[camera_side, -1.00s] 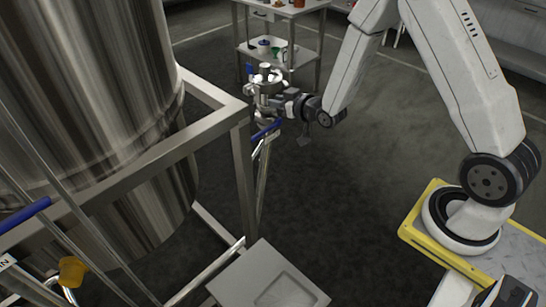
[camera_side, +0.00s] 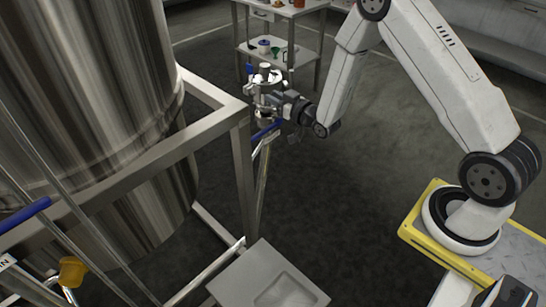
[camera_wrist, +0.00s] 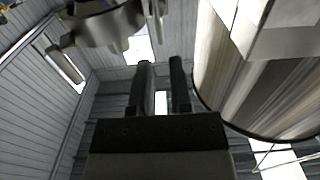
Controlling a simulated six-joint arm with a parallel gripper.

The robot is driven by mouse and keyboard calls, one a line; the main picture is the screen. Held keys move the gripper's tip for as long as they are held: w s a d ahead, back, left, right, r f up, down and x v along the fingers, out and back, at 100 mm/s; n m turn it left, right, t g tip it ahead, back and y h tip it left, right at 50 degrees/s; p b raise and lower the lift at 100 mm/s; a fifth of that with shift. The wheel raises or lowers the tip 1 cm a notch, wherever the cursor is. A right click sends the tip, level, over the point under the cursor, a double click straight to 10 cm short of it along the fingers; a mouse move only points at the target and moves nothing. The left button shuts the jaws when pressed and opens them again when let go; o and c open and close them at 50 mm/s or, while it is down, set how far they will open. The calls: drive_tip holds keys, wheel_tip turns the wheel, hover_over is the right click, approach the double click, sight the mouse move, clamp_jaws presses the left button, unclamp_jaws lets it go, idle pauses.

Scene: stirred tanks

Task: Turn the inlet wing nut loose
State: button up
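The inlet fitting (camera_side: 265,88) is a shiny metal pipe assembly with a clamp, beside the large steel tank. In the wrist view a metal clamp part (camera_wrist: 108,22) shows at the upper left, cut off by the frame edge. A small metal lug stands out on its left; I cannot tell if it is the wing nut. My gripper (camera_wrist: 161,66) points up the wrist view with its two dark fingers apart and nothing visible between them. In the side view my gripper (camera_side: 279,104) is close at the fitting's right; contact there cannot be told.
The steel tank (camera_side: 95,110) and its frame (camera_side: 190,145) stand left of the fitting. A blue-handled valve (camera_side: 266,131) is just below my gripper. A grey tray (camera_side: 268,280) is in front. A shelf cart (camera_side: 285,52) stands behind.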

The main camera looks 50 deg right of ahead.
sight(260, 90)
drive_tip(key=shift+w, duration=3.15)
clamp_jaws()
